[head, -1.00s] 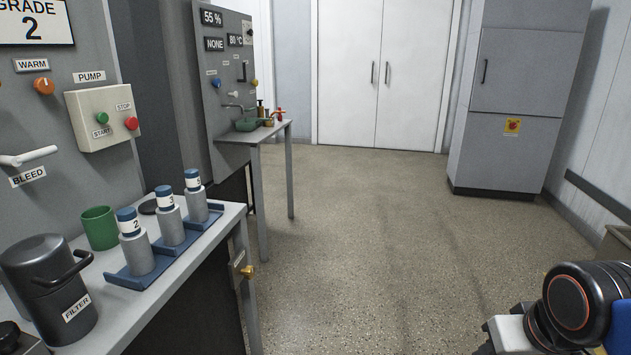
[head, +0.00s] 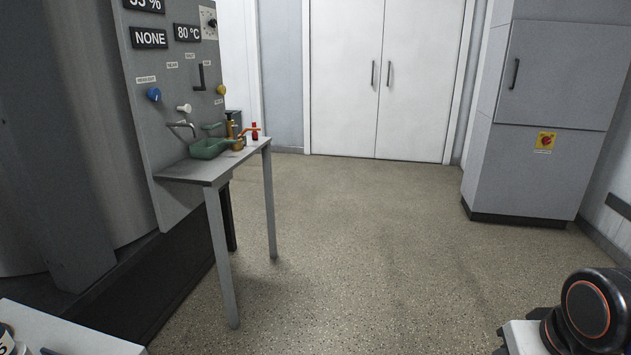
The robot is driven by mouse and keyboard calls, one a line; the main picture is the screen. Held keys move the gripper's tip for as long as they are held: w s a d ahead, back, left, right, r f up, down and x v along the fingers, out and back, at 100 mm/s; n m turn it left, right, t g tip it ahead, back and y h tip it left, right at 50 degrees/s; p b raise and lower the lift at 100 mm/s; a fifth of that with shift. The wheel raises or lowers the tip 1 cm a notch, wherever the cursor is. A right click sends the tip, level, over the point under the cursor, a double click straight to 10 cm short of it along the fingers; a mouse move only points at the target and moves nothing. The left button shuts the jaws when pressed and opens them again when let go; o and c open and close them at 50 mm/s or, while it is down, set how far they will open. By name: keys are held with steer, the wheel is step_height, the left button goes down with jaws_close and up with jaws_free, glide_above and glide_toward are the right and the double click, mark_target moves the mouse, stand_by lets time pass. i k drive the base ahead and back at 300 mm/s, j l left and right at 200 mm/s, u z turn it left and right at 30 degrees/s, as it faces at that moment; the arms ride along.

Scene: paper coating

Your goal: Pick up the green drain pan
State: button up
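The green drain pan (head: 209,148) sits on the narrow grey side table (head: 208,172) at the left, close to the control panel and below a small tap (head: 182,125). It looks shallow, with a handle-like part reaching to the right. It is still some way ahead of me. Part of my arm shows at the lower right of the head view, but my gripper itself is not in view.
Small bottles and a red-topped item (head: 254,131) stand at the table's far end. A nearer bench corner (head: 75,335) is at lower left. A grey cabinet (head: 540,130) stands at right, white double doors (head: 383,80) at the back. The floor (head: 370,250) between is clear.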

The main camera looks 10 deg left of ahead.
mark_target(218, 146)
steer(key=i+l+u, duration=0.1)
steer(key=i+u, duration=0.25)
steer(key=i, duration=0.2)
steer(key=i+l+u, duration=0.3)
steer(key=i, duration=0.2)
steer(key=i+l+u, duration=0.35)
steer(key=i, duration=0.15)
